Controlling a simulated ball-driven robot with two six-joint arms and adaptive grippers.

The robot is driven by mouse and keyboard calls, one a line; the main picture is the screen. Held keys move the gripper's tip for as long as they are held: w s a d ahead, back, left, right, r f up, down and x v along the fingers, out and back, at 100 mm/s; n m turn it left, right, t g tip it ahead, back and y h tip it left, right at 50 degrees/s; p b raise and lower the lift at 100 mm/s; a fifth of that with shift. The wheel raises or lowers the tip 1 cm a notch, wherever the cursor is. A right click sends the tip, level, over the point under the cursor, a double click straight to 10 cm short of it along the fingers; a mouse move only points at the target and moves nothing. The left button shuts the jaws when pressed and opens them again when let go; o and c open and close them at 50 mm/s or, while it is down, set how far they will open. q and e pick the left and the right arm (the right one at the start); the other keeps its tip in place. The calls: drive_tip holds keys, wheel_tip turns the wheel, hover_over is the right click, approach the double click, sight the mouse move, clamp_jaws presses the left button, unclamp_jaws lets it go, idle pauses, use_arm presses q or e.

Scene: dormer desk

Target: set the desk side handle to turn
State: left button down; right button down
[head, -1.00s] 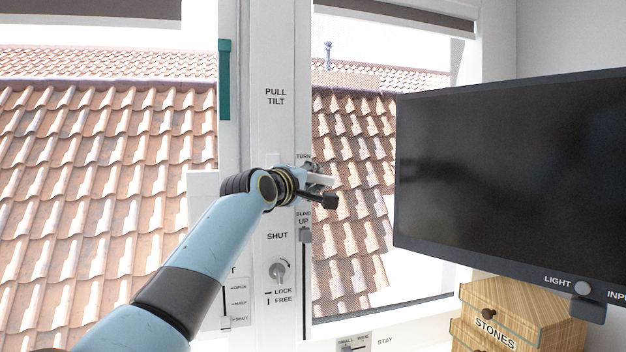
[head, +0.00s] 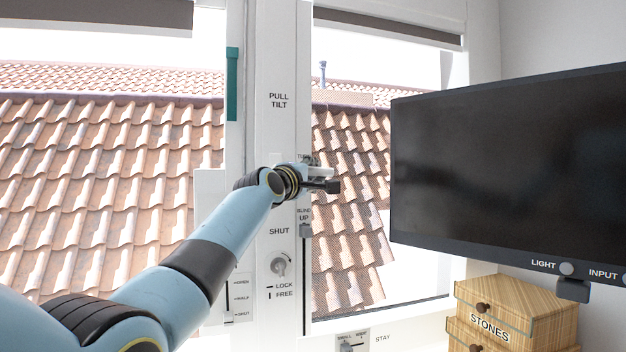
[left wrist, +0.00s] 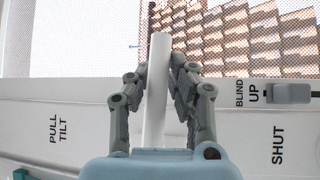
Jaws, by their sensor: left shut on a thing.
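The desk side handle (left wrist: 158,75) is a white bar on the white window frame (head: 277,135). In the left wrist view it runs nearly straight up the picture, across the line from the PULL TILT label to the SHUT label. In the head view it lies roughly level, pointing right, near the TURN label (head: 304,156), which is partly hidden. My left gripper (head: 324,174) is shut on the handle, with a finger on each side of it in the left wrist view (left wrist: 165,85). The handle's pivot is hidden by my wrist. My right gripper is not in view.
A BLIND UP slider (head: 305,230) and a keyed LOCK/FREE knob (head: 279,266) sit below on the frame. A dark monitor (head: 510,165) stands close on the right, above a wooden STONES drawer box (head: 520,308). A teal strip (head: 232,85) is at upper left.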

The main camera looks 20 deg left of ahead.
use_arm(q)
drive_tip(key=c, duration=1.5)
unclamp_jaws()
drive_tip(key=shift+s+d+r, duration=0.1)
drive_tip(key=shift+d+r, duration=0.05)
drive_tip(key=shift+r, duration=0.3)
drive_tip(key=o, duration=0.3)
drive_tip(key=shift+s+d, duration=0.1)
drive_tip(key=shift+s, duration=0.05)
drive_tip(key=shift+f, duration=0.1)
drive_tip(key=s, duration=0.4)
drive_tip(key=s+a+f, duration=0.1)
drive_tip(key=s, duration=0.2)
drive_tip(key=s+a, duration=0.1)
drive_tip(key=s, duration=0.3)
drive_tip(key=shift+s+f, duration=0.35)
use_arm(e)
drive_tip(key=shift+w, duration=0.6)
